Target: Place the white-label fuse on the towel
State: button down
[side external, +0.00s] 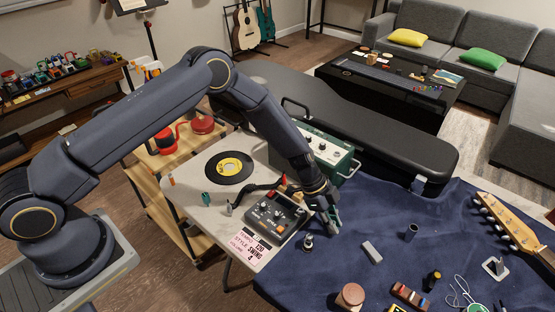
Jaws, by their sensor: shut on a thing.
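My gripper (329,218) is low over the table's edge of the dark blue towel (460,222), just right of the grey effects box. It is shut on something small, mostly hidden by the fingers. I cannot tell from this view whether that is the white-label fuse, and no white label can be read. I cannot tell whether the fingertips touch the cloth. The towel is wrinkled and covers the right part of the work surface.
The effects box (273,216) and green amplifier (325,155) stand close to my gripper. On the towel are a small metal part (308,242), a grey block (372,252), a dark cup (412,232), a round wooden piece (351,296) and a guitar headstock (515,232). Bare cloth lies between them.

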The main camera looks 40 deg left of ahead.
jog(key=shift+f, duration=0.1)
jog(key=c, duration=1.2)
grip_release()
jog(key=s+a+r+n+y, duration=0.15)
jog(key=a+r, duration=0.25)
jog(key=r, duration=0.4)
jog(key=s+a+r+n+t, duration=0.1)
jog(key=s+a+r, duration=0.25)
jog(key=r, duration=0.55)
jog(key=s+a+r+n, duration=0.1)
jog(key=a+r, duration=0.3)
jog(key=r, duration=0.4)
jog(key=s+a+r+n+t+y, duration=0.1)
jog(key=s+a+r+n+y, duration=0.1)
jog(key=s+a+r+n, duration=0.4)
jog(key=s+a+r+n+t+y, duration=0.2)
jog(key=s+a+r+n, duration=0.4)
jog(key=s, duration=0.9)
jog(key=shift+s+a, duration=0.4)
jog(key=shift+a, duration=0.15)
